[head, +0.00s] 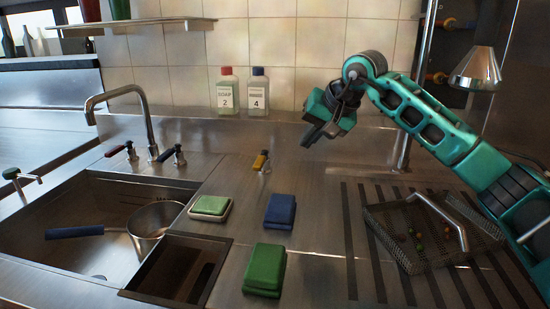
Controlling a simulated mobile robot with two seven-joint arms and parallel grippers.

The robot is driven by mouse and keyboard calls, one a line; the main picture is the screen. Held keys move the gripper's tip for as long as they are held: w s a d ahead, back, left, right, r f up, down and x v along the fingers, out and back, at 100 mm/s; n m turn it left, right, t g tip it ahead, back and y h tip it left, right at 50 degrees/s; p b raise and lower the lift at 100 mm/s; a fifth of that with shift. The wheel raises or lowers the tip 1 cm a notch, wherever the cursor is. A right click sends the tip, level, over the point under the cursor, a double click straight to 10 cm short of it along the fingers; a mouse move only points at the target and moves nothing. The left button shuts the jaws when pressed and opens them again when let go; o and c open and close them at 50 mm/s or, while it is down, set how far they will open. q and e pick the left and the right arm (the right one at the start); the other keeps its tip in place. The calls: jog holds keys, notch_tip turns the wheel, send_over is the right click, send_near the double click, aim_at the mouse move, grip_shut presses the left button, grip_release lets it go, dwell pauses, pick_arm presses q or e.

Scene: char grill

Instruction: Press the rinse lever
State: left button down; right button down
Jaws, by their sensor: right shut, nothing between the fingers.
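A short yellow-handled lever (261,162) stands on the steel counter behind the sponges; it looks like the rinse lever, though no label shows. My right gripper (312,138) is shut and empty. It hangs in front of the tiled wall, above and to the right of the yellow lever, apart from it. A red-handled tap lever (118,150) and a dark blue-handled tap lever (170,153) flank the base of the curved faucet (145,118) at the sink. My left gripper is out of view.
Two bottles (228,92) (258,92) stand on the back ledge. A green sponge in a dish (210,207), a blue sponge (280,210) and a green block (265,270) lie on the counter. The sink (60,215) holds a pot (155,222). A mesh basket (400,250) sits right.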

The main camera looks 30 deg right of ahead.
aim_at(261, 162)
jog(key=x, duration=1)
jog(key=shift+w+a, duration=0.75)
jog(key=shift+a, duration=0.2)
jog(key=shift+w+a, duration=0.45)
jog(key=shift+a, duration=0.15)
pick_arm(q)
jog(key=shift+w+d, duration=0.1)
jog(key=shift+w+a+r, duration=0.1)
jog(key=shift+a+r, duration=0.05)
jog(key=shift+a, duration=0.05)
pick_arm(e)
jog(key=shift+a, duration=0.15)
